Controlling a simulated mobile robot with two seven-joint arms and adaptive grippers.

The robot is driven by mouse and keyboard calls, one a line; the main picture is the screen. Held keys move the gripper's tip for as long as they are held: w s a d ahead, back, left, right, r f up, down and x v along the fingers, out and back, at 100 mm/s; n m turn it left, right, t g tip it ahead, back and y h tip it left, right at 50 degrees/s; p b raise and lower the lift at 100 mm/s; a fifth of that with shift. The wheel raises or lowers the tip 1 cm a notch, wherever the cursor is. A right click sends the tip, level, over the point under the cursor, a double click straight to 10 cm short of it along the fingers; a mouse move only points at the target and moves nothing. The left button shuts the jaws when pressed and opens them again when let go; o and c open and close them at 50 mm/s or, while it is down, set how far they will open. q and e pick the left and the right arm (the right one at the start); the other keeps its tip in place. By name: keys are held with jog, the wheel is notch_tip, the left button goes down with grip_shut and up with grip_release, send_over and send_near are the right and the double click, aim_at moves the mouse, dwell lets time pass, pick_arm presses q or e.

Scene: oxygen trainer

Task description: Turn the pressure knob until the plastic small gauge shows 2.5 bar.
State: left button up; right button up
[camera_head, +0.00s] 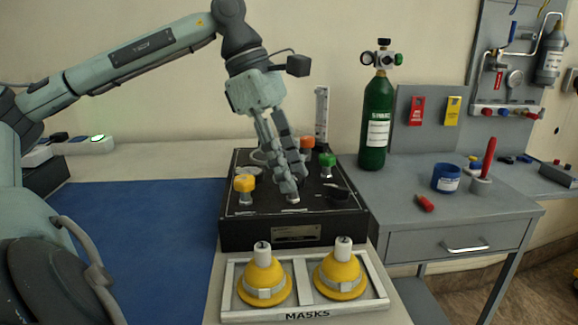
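The black trainer box (270,236) stands on the bench in the middle. Its top carries a yellow knob (244,184) at left, a green knob (327,161) at right, an orange knob (307,144) at the back and a small silver part (293,198) near the front middle. My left gripper (291,184) points down over the box, its fingertips at or just above the silver part. Whether they touch or grip it is unclear. A pale round disc (248,171), possibly a gauge, lies behind the yellow knob; no reading is legible. My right gripper is not in view.
A tray (308,316) marked MASKS holds two yellow masks in front of the box. A green cylinder (376,120) stands behind right. The grey table (400,190) holds a blue cup (446,177) and red-handled tool (487,160). The blue mat (150,230) at left is clear.

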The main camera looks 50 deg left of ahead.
pick_arm(q)
jog(key=shift+o, duration=1.2)
jog(key=v, duration=1.2)
jog(key=shift+d, duration=0.1)
